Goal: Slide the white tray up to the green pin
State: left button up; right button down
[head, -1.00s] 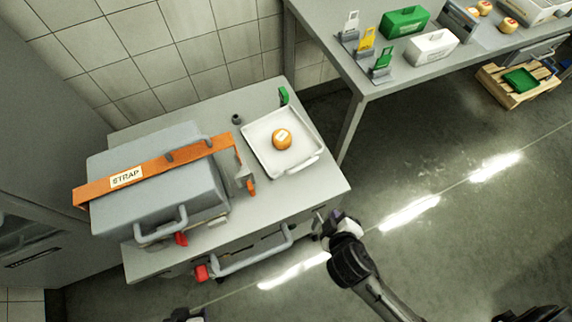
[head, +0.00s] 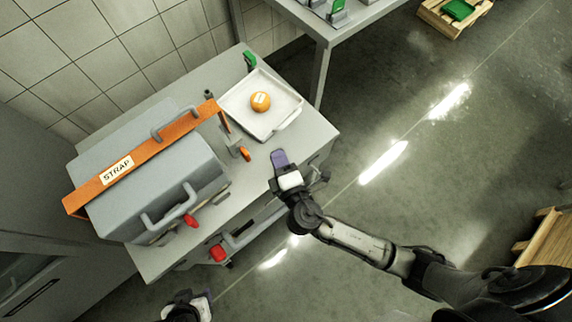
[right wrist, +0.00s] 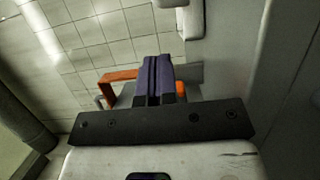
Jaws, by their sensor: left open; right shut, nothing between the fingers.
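The white tray (head: 235,108) lies on the grey bench top in the head view, with an orange cheese wheel (head: 260,102) on it. The green pin (head: 250,61) stands at the bench's back edge, just beyond the tray's far corner. My right gripper (head: 279,158) is shut and empty, in front of the tray and apart from it; its purple fingers (right wrist: 153,78) are together in the right wrist view. My left gripper (head: 205,299) is at the bottom edge of the head view, low in front of the bench, mostly cut off.
A grey case (head: 165,175) with an orange strap (head: 145,156) fills the bench's left side. An orange-tipped clamp (head: 243,153) stands between case and tray. Red knobs (head: 218,253) and a handle lie along the bench front. Another table (head: 330,30) stands behind.

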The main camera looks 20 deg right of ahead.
jog(key=w, duration=0.3)
jog(key=shift+w+d, duration=0.65)
jog(key=shift+d, duration=0.25)
jog(key=shift+w+d+b, duration=0.3)
jog(key=shift+w+d, duration=0.2)
jog(key=shift+d, duration=0.05)
jog(key=shift+w+d, duration=0.85)
jog(key=shift+d, duration=0.15)
jog(key=shift+a, duration=0.1)
